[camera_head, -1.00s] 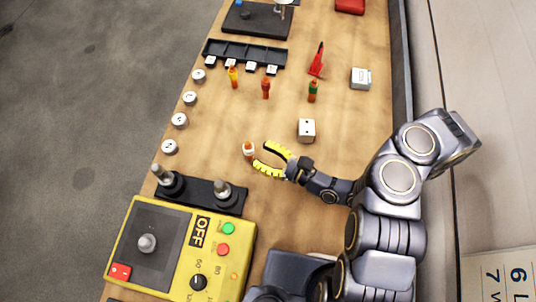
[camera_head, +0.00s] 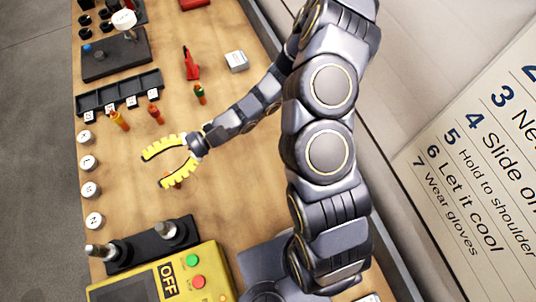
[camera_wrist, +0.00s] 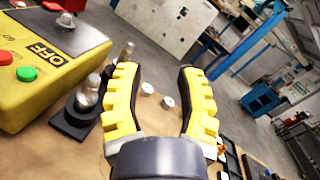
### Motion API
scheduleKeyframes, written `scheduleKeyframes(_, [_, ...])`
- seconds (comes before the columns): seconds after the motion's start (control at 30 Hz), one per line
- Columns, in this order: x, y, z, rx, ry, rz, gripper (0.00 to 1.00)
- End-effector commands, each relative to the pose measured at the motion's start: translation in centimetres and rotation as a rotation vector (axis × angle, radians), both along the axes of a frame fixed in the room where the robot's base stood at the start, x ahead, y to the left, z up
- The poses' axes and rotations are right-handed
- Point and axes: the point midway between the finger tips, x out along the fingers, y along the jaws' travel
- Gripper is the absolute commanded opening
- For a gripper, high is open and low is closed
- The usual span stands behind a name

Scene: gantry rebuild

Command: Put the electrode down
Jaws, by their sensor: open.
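My gripper (camera_head: 154,169) is open above the wooden table, its two curved yellow fingers spread. It also shows in the wrist view (camera_wrist: 157,70), with nothing held between the fingers. A small orange piece of an electrode (camera_head: 177,184) shows by the lower finger, which hides most of it; I cannot tell if they touch. Beyond the gripper stand a yellow-topped orange electrode (camera_head: 119,120), a red-orange electrode (camera_head: 155,114) and a green-topped electrode (camera_head: 200,94). The black slotted rack (camera_head: 119,93) with white labels lies behind them.
Several white lettered discs (camera_head: 88,162) line the table's left edge. A black base with metal posts (camera_head: 150,244) and a yellow control box (camera_head: 208,262) marked OFF stand at the near side. A red clamp-like object (camera_head: 191,63) and a grey-white block (camera_head: 236,61) lie farther back.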

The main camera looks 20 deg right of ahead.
Motion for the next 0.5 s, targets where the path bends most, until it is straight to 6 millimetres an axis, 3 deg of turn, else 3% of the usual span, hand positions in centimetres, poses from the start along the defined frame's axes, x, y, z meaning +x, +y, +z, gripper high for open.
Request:
scheduleKeyframes(0.03, [-0.9,-0.1,1.6,-0.021,-0.077,0.070,0.36])
scheduleKeyframes(0.2, [-4.2,-1.4,4.6,-0.133,-0.282,0.290,0.36])
scheduleKeyframes(0.5, [-8.9,-6.6,7.0,-0.469,-0.597,0.593,0.36])
